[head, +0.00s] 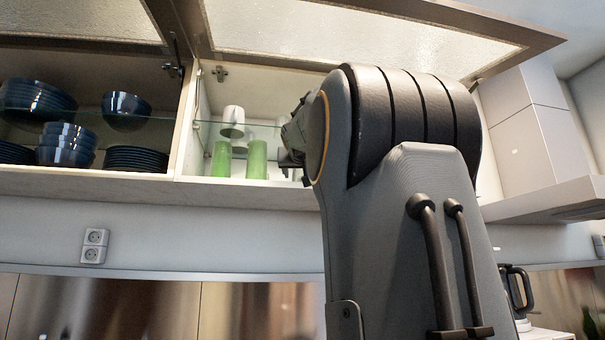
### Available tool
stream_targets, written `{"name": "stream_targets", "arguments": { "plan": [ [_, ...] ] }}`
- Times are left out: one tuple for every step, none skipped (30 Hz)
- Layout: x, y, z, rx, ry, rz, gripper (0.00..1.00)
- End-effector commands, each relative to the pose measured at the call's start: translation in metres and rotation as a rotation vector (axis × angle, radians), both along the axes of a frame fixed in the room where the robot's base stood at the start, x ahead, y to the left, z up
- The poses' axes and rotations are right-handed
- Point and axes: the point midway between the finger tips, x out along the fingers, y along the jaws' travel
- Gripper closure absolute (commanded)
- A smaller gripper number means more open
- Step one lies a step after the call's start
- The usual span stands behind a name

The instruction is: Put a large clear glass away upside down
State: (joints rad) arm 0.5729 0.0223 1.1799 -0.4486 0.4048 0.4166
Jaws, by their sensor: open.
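The right-hand wall cabinet (187,130) stands open, its flap (360,35) raised. Two green glasses (221,158) stand side by side on its floor. White mugs or cups (233,117) sit on the glass shelf above them. I cannot make out a large clear glass for certain. My gripper (291,160) shows only as a dark part at the cabinet opening, at the right of the green glasses. It is open. My own arm hides most of it and the right part of the cabinet, so I cannot see anything between the fingers.
The left cabinet is open too, with dark blue bowls (68,143) and stacked plates (136,159). A range hood (535,140) is at the right. A dark-handled appliance (518,290) stands below it. Sockets (94,246) are on the wall.

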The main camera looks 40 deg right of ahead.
Motion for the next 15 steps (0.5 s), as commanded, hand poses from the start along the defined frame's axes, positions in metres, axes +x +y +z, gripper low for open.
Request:
{"name": "stream_targets", "arguments": {
  "plan": [
    [0.000, 0.000, 0.001, 0.000, 0.000, 0.000, 0.32],
    [0.000, 0.000, 0.003, 0.000, 0.000, 0.000, 0.32],
    [-0.001, 0.001, 0.004, -0.001, -0.001, 0.000, 0.32],
    [-0.004, 0.004, 0.004, -0.001, -0.001, 0.000, 0.32],
    [-0.007, 0.007, 0.003, -0.001, -0.002, 0.000, 0.32],
    [-0.011, 0.011, 0.003, -0.001, -0.002, 0.000, 0.32],
    [-0.016, 0.015, 0.003, -0.001, -0.003, 0.000, 0.32],
    [-0.020, 0.019, 0.002, -0.001, -0.002, 0.001, 0.32],
    [-0.026, 0.024, 0.002, -0.001, -0.003, 0.001, 0.32],
    [-0.030, 0.029, 0.002, -0.002, -0.004, 0.001, 0.32],
    [-0.035, 0.034, 0.002, -0.001, -0.003, 0.002, 0.32],
    [-0.041, 0.039, 0.002, -0.001, -0.003, 0.001, 0.32],
    [-0.046, 0.044, 0.001, -0.001, -0.003, 0.001, 0.32],
    [-0.051, 0.048, 0.001, -0.001, -0.003, 0.001, 0.32],
    [-0.056, 0.053, 0.002, -0.001, -0.003, 0.001, 0.32]
  ]
}}
